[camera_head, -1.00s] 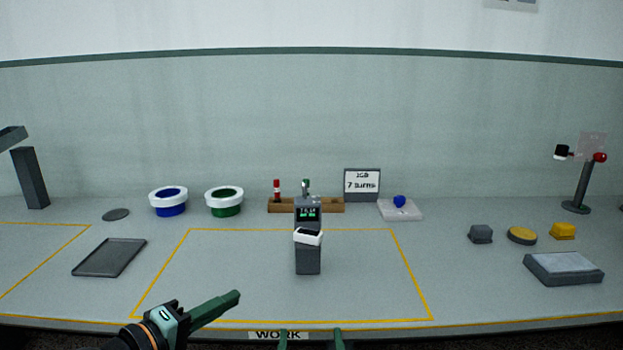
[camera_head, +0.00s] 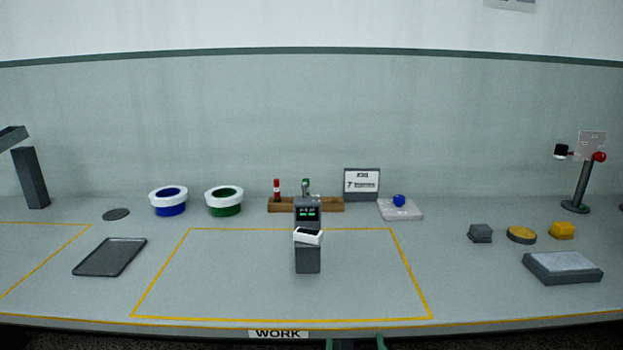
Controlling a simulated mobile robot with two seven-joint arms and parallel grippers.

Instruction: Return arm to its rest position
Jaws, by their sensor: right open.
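My right gripper (camera_head: 355,344) shows only as two green fingertips at the bottom edge of the head view, right of the WORK label (camera_head: 278,334). The tips are apart, with nothing seen between them; the rest of the gripper is below the frame. It is in front of the table's front edge, clear of the things on the table. My left gripper is out of view. A grey device (camera_head: 308,258) with a small green display and a white part stands upright inside the yellow outline, apart from my gripper.
Blue (camera_head: 170,209) and green (camera_head: 225,209) white-rimmed pots stand at the back left. A wooden rack (camera_head: 330,205) holds small upright items. A dark tray (camera_head: 110,258) lies left. A grey box (camera_head: 563,268) and a red-knobbed post (camera_head: 581,185) are right. The outlined front area is mostly clear.

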